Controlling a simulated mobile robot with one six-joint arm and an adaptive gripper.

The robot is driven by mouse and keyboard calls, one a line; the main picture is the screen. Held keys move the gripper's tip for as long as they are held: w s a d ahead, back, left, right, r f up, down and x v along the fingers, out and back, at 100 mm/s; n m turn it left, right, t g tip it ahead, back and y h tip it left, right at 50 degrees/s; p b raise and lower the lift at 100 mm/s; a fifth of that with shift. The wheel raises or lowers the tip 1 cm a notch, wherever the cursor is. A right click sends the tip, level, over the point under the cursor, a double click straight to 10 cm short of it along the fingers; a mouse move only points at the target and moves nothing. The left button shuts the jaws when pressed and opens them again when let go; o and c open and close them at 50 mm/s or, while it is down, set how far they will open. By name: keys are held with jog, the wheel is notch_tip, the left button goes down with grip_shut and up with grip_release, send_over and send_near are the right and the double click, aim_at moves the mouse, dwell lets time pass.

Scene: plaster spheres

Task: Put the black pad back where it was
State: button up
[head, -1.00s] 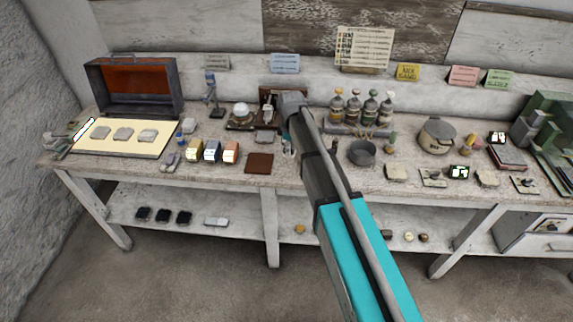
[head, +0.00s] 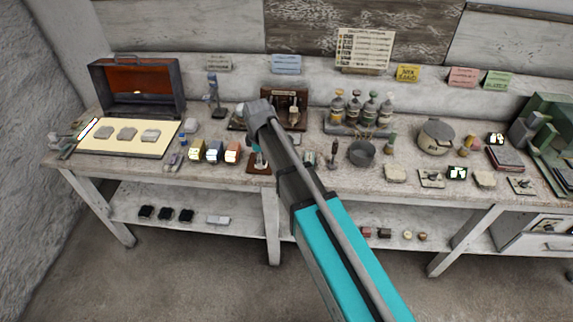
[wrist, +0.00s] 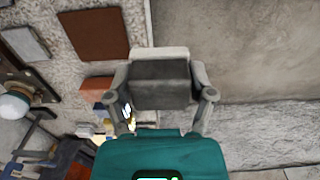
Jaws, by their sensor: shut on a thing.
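My gripper (wrist: 160,76) is shut on a dark grey to black block-like pad (wrist: 160,88), held between its two fingers in the wrist view. A pale strip shows along the pad's far side; I cannot tell whether it belongs to it. In the head view my gripper (head: 257,154) is over the front part of the bench, at the brown square mat (head: 258,169), mostly hidden by my arm. In the wrist view the brown mat (wrist: 95,35) lies to the upper left of the pad, apart from it. Several black pads (head: 165,214) lie on the lower shelf at left.
Coloured blocks (head: 214,153) stand left of my gripper, with a cream board (head: 105,148) and open case further left. A pale block (head: 218,220) lies on the shelf (head: 240,232). The floor in front is clear.

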jog(key=shift+w, duration=0.1)
jog(key=w+d+f+b, duration=0.2)
jog(key=w+f+b, duration=0.1)
jog(key=w+d+f+b, duration=0.2)
jog(key=w+f+b, duration=0.1)
jog(key=w, duration=0.1)
jog(key=w+d+f+b, duration=0.3)
jog(key=w, duration=0.1)
jog(key=shift+w, duration=0.1)
dwell(0.4)
jog(key=shift+a, duration=0.1)
jog(key=shift+w+d+f+b, duration=0.2)
jog(key=shift+w+f+b, duration=0.15)
jog(key=shift+f+b, duration=0.3)
notch_tip(320, 180, down, 3)
jog(key=b, duration=0.2)
jog(key=shift+r+b, duration=0.1)
jog(key=shift+b, duration=0.3)
